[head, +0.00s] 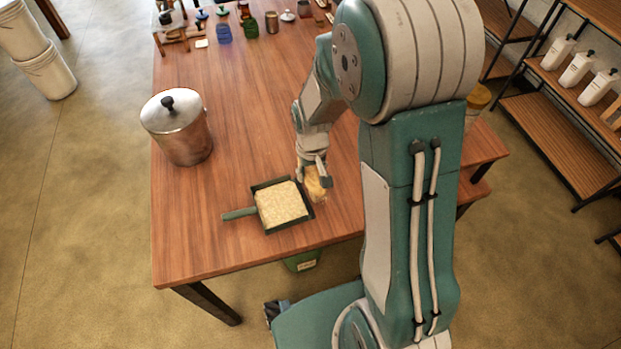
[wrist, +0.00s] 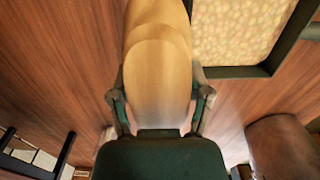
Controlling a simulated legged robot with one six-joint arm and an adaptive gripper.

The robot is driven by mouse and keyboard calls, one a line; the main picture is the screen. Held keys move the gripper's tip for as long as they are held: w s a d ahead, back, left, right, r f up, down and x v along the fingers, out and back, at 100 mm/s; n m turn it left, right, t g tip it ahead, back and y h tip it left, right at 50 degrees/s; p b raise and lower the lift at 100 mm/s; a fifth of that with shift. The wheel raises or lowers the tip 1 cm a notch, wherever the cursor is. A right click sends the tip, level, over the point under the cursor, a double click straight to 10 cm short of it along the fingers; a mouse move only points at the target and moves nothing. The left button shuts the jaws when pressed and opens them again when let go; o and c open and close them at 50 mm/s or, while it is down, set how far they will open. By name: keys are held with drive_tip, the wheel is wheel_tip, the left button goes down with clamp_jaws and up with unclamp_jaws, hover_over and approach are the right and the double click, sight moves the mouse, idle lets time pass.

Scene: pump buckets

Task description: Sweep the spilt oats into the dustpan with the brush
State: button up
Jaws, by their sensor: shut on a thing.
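The dustpan lies flat near the table's front edge, its green handle (head: 238,213) pointing left. A pale layer of oats (head: 281,204) covers its floor. The oats (wrist: 235,28) and the pan's dark rim (wrist: 294,40) also show at the upper right of the wrist view. My gripper (head: 314,178) is shut on the tan brush (head: 317,187), just right of the pan. In the wrist view, the brush (wrist: 158,60) stands between my two fingers (wrist: 160,95). I cannot tell whether its tip touches the table. I see no clear oats on the bare wood.
A lidded metal pot (head: 180,130) stands on the table (head: 235,130) at the left. Small jars (head: 224,33) and other items line the far end. A green bin (head: 302,262) is below the front edge. Shelves with white bottles (head: 577,68) stand at the right.

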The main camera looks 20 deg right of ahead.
drive_tip(key=shift+d+r, duration=0.35)
drive_tip(key=shift+r, duration=0.8)
drive_tip(key=shift+a+r, duration=0.25)
drive_tip(key=shift+r, duration=0.4)
drive_tip(key=shift+a+r, duration=0.2)
drive_tip(key=shift+r, duration=0.4)
drive_tip(key=shift+d+r, duration=0.15)
drive_tip(key=shift+d, duration=0.1)
